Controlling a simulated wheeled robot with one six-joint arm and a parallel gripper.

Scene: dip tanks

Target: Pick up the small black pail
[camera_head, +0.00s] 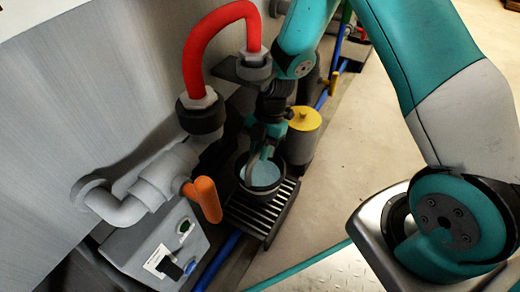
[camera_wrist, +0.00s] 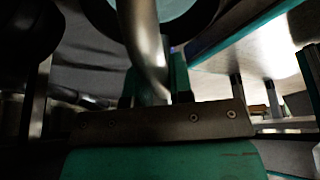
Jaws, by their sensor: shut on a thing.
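The small black pail (camera_head: 246,182) holds something light blue and shows near the middle of the head view, over a dark slatted grate. Its rim also shows at the top of the wrist view (camera_wrist: 196,32). My gripper (camera_head: 264,150) is above the pail, pointing down. In the wrist view a curved metal bar, seemingly the pail's handle (camera_wrist: 146,45), runs down between the fingers (camera_wrist: 155,92), and my gripper is shut on it. The pail looks upright. I cannot tell whether its bottom touches the grate, as its underside is hidden.
The slatted grate (camera_head: 270,213) lies under and in front of the pail. A grey canister with a yellow lid (camera_head: 304,118) stands close to the right. An orange handle (camera_head: 206,199) and grey pipe (camera_head: 152,188) are at left, a red hose (camera_head: 196,55) above. Floor at right is clear.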

